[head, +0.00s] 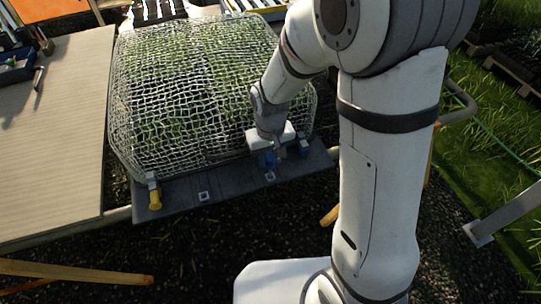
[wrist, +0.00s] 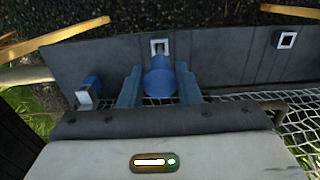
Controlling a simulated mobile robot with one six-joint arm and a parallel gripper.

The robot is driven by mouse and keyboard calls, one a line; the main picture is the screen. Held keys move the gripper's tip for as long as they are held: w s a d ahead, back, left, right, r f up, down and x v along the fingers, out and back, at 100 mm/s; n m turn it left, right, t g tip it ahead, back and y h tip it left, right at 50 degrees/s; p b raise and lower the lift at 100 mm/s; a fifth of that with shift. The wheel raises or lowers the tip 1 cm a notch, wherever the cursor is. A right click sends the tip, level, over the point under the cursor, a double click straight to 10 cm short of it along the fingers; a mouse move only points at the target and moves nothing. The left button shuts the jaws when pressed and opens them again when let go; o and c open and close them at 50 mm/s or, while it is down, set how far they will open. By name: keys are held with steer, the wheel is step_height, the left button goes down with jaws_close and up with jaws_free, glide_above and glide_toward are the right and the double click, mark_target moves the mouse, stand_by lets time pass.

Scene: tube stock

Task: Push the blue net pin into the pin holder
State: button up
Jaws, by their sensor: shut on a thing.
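My gripper (wrist: 158,88) is shut on the blue net pin (wrist: 158,78), which sits between its two blue fingers. In the head view my gripper (head: 268,157) is over the dark strip at the front edge of the netted bed. A white square pin holder (wrist: 159,47) shows just beyond the pin in the wrist view and in front of the gripper in the head view (head: 270,176). The pin looks apart from the holder's opening. The pin's far tip is hidden.
Another blue pin (head: 303,148) sits at a holder on the right; a yellow pin (head: 154,197) is at the left end. An empty white holder (head: 204,196) lies between. White net (head: 185,95) covers the bed. A wooden board (head: 55,130) is at left.

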mark_target(270, 166)
steer(key=shift+f+b, duration=1.85)
steer(key=shift+f, duration=0.5)
steer(key=o, duration=1.9)
steer(key=shift+r, duration=0.1)
steer(key=shift+r, duration=0.1)
steer(key=shift+r+p, duration=1)
steer(key=shift+r, duration=0.1)
steer(key=shift+r+p, duration=2.15)
steer(key=shift+r, duration=0.7)
